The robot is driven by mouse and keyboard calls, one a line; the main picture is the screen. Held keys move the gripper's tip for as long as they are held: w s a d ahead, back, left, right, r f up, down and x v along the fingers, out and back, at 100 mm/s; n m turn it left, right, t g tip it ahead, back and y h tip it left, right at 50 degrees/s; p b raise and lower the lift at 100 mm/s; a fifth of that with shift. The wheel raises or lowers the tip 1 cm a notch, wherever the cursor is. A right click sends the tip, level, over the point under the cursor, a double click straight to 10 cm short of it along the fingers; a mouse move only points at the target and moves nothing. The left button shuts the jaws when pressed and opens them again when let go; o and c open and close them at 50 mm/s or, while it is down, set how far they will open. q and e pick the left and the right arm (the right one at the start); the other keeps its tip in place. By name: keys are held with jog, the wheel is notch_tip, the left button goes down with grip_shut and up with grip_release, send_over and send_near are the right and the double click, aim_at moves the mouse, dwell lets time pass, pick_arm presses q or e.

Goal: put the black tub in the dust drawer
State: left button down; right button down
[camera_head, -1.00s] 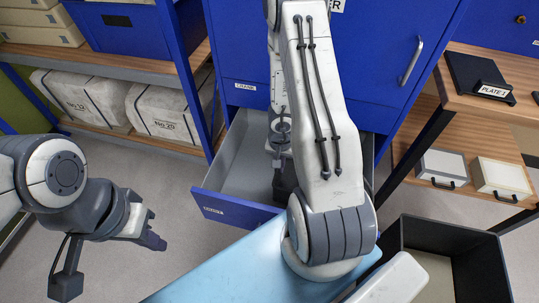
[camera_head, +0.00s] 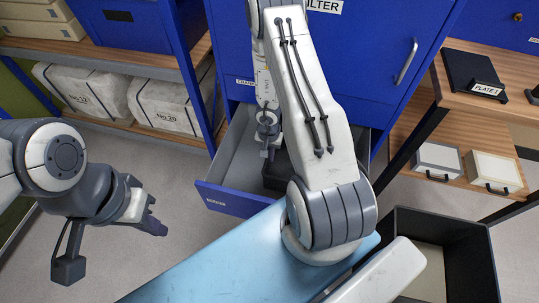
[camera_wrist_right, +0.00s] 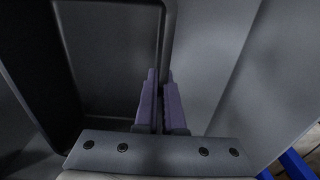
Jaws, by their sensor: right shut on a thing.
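The black tub (camera_head: 273,175) is inside the open dust drawer, partly hidden behind my right arm in the head view. The drawer has a blue front (camera_head: 235,201) and a grey inside, and is pulled out from a blue cabinet. My right gripper (camera_wrist_right: 161,78) is shut on the tub's wall; the dark tub (camera_wrist_right: 105,55) fills the left of the right wrist view, with grey drawer surface on its right. I cannot tell whether the tub's bottom touches the drawer floor. My left gripper (camera_head: 155,226) hangs empty at the left, away from the drawer; its jaw gap is unclear.
A blue-framed shelf (camera_head: 110,130) with wrapped blocks stands left of the drawer. A wooden shelf unit (camera_head: 480,110) with small boxes stands at the right. A large black open box (camera_head: 480,262) is at the lower right. Grey floor is clear left of the drawer.

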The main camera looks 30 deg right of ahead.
jog(key=shift+f+b, duration=0.6)
jog(key=c, duration=1)
grip_release()
